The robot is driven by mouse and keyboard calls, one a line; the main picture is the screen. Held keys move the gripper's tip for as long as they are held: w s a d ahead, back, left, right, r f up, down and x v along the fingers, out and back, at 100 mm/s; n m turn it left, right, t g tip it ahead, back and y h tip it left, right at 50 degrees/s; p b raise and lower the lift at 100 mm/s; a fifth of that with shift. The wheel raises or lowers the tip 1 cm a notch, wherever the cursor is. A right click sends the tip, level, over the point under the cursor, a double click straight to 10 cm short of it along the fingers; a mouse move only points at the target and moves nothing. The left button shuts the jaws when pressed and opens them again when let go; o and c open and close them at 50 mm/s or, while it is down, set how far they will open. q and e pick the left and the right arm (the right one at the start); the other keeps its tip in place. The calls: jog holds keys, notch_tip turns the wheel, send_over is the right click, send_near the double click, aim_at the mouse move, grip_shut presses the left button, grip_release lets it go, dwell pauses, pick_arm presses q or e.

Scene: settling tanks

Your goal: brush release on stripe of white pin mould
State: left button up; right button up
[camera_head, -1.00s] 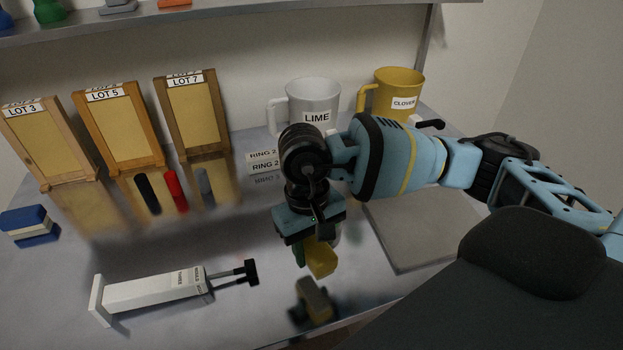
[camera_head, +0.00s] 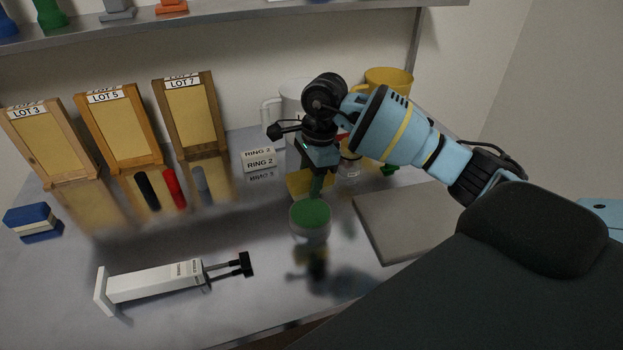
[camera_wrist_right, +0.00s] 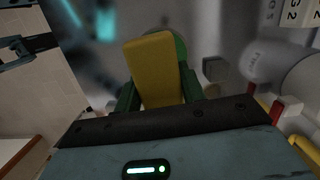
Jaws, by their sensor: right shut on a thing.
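My right gripper (camera_head: 316,182) is shut on a yellow block (camera_head: 298,184), which may be the brush. In the right wrist view the yellow block (camera_wrist_right: 155,70) sits between the green fingers. The gripper is above and just behind a white pot with a green top (camera_head: 310,216); I cannot tell whether they touch. Part of a round green shape (camera_wrist_right: 181,47) shows behind the block. A long white piece (camera_head: 155,283) with small labels and black prongs lies at front left, apart from the gripper. It may be the pin mould; its stripe is not clear. My left gripper is not in view.
Labelled wooden frames (camera_head: 118,128) stand at the back left. Black and red cylinders (camera_head: 174,190) are before them. White (camera_head: 291,100) and yellow (camera_head: 388,78) mugs stand behind my arm. A grey slab (camera_head: 405,225) lies right. A blue-and-white block (camera_head: 33,222) is far left.

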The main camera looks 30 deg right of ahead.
aim_at(309, 213)
jog(key=shift+f, duration=0.1)
